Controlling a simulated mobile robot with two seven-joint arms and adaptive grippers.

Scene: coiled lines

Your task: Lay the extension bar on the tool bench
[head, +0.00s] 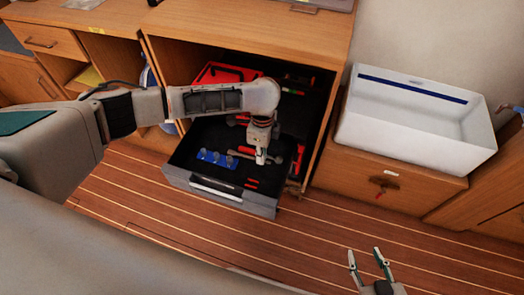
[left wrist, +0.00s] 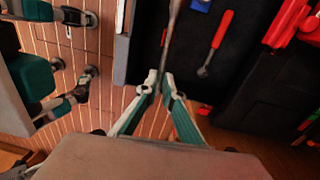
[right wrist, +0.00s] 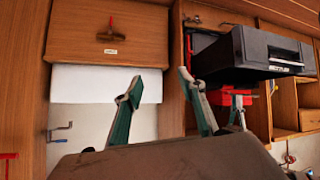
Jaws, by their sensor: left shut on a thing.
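My left gripper (head: 262,157) is low in the open drawer (head: 235,197). In the left wrist view, the left gripper (left wrist: 160,84) is shut on the end of a slim grey metal rod (left wrist: 173,32), which looks like the extension bar. The rest of the rod runs off the top of that view; I cannot tell whether it touches the drawer floor. The wooden top (head: 255,32) above the drawer looks like the tool bench. My right gripper (head: 368,268) is open and empty over the floor; its parted fingers also show in the right wrist view (right wrist: 162,88).
A white open bin (head: 416,122) stands on the cabinet to the right. The striped wooden floor (head: 330,235) before the drawer is clear.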

